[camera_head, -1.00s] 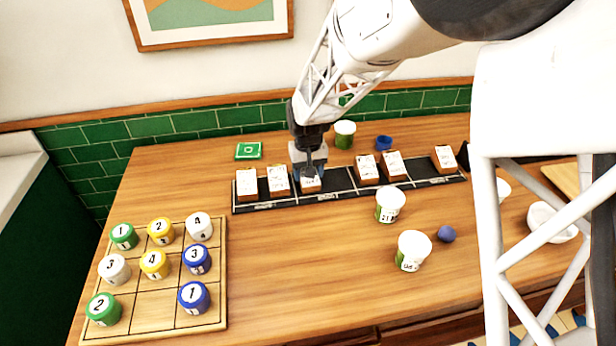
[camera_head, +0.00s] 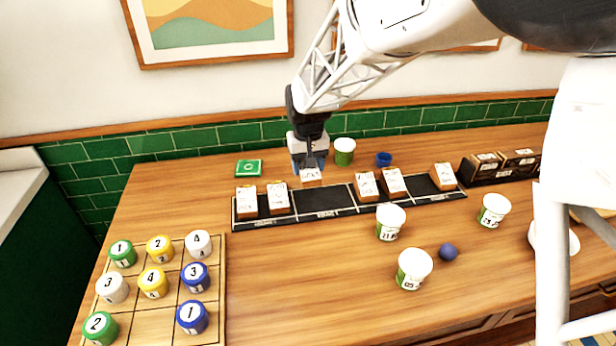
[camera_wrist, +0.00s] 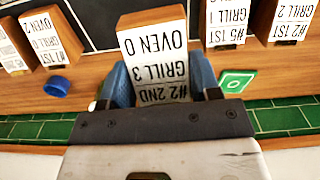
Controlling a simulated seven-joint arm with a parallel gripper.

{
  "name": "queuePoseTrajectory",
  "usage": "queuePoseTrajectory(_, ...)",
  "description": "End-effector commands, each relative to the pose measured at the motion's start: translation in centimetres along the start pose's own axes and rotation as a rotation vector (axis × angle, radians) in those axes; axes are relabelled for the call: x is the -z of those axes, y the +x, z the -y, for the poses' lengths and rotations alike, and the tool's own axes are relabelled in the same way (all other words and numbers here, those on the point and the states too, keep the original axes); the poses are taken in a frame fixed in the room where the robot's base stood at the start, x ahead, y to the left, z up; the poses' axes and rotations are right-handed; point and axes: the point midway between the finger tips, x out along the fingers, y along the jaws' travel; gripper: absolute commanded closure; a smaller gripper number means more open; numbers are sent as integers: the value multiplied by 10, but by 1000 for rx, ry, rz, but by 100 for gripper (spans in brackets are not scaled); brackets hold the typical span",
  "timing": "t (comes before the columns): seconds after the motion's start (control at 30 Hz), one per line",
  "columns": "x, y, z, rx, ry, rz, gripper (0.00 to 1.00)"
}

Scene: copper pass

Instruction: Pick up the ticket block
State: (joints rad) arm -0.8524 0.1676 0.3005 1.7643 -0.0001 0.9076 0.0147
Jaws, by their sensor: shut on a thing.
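The held ticket block (camera_head: 311,176) is a wooden block with a white printed face. In the wrist view the ticket block (camera_wrist: 153,62) reads "#2 2ND", "GRILL 3", "OVEN 0". My gripper (camera_head: 310,168) is shut on it, with blue fingertips on both sides, and holds it above the black rail (camera_head: 330,212). Other ticket blocks stand on the rail: two on the left (camera_head: 247,201) (camera_head: 278,197), two right of the middle (camera_head: 366,186) (camera_head: 393,182) and one at the right end (camera_head: 443,176).
A green square (camera_head: 249,168) lies behind the rail. Several cups (camera_head: 390,222) and a blue ball (camera_head: 449,252) are in front. A wooden grid board (camera_head: 139,325) with numbered pieces is at left.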

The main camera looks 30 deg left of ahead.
Motion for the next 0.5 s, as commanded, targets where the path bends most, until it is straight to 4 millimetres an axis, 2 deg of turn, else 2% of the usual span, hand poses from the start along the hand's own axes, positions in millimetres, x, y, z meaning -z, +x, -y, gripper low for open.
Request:
queuePoseTrajectory(0.2,0,-15,0,0,0,1,69)
queuePoseTrajectory(0.5,0,-17,0,0,0,1,69)
